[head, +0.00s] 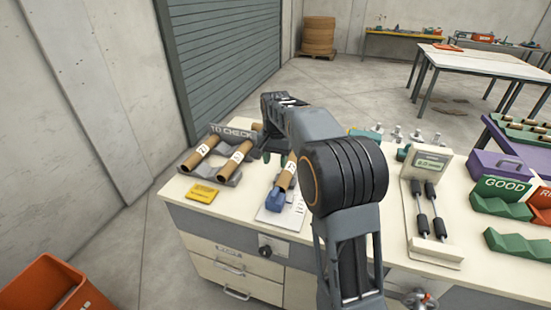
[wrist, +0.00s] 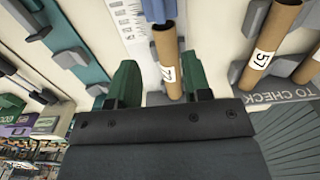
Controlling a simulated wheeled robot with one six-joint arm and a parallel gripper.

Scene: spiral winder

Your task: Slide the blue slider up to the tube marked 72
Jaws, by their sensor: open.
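A brown cardboard tube with a white label that appears to read 72 (wrist: 164,58) lies on the measuring plate; it also shows in the head view (head: 288,175), partly behind my arm. The blue slider (head: 275,200) sits by the tube's near end; in the wrist view the slider (wrist: 160,10) is at the top edge, partly cut off. I cannot tell whether slider and tube touch. My gripper (wrist: 158,66) is open, its green fingers on either side of the tube's far part, holding nothing. The white scale plate (wrist: 130,24) lies beside them.
A grey TO CHECK rack (head: 232,180) with two tubes stands left of the plate; one is marked 57 (wrist: 262,57). A yellow card (head: 203,193) lies in front. A grey gauge (head: 430,165) and GOOD tray (head: 505,188) are to the right.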

